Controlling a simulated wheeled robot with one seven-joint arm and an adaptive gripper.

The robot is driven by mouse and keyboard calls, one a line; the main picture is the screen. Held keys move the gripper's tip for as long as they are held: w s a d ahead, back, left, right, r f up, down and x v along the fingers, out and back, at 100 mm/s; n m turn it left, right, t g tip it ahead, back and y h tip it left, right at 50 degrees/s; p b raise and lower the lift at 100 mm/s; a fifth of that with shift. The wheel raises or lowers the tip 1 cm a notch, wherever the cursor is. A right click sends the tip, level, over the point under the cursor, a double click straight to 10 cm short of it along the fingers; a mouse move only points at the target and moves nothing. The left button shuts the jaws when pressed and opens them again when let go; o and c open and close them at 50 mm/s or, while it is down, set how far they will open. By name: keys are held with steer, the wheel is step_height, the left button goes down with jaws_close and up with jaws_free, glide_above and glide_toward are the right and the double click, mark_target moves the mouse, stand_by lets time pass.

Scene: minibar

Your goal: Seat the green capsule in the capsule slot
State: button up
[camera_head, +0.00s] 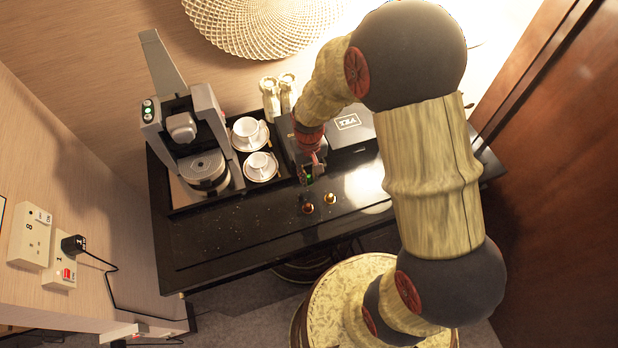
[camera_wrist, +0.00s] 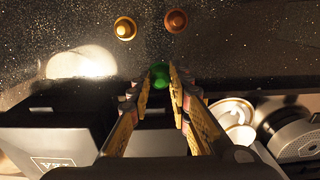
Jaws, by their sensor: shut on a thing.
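The green capsule (camera_wrist: 160,74) is between the fingertips of my gripper (camera_wrist: 161,80) in the wrist view. My gripper is shut on it. In the head view my gripper (camera_head: 309,176) is over the black counter, and a bit of green (camera_head: 308,175) shows at its tips. The coffee machine (camera_head: 186,125) stands at the left with its lever (camera_head: 163,62) raised. The capsule slot is likely in its top, but I cannot make out the opening. I cannot tell how high the capsule is above the counter.
Two other capsules, one gold-brown (camera_head: 330,198) and one darker (camera_head: 307,208), stand near the counter's front. Two white cups on saucers (camera_head: 248,133) (camera_head: 261,166) sit between the machine and my gripper. A black box (camera_head: 349,127) is behind. The counter's front left (camera_head: 225,240) is clear.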

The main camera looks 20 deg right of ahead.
mark_target(309, 178)
steer(key=shift+w+d+f, duration=0.15)
steer(key=shift+w+f, duration=0.25)
steer(key=shift+f, duration=0.15)
steer(key=shift+w+d+f, duration=0.15)
steer(key=shift+w+f, duration=0.2)
steer(key=shift+f, duration=1.55)
steer(key=shift+f, duration=0.2)
steer(key=o, duration=0.6)
steer(key=shift+c, duration=0.2)
steer(key=shift+o, duration=0.5)
steer(key=shift+r, duration=0.2)
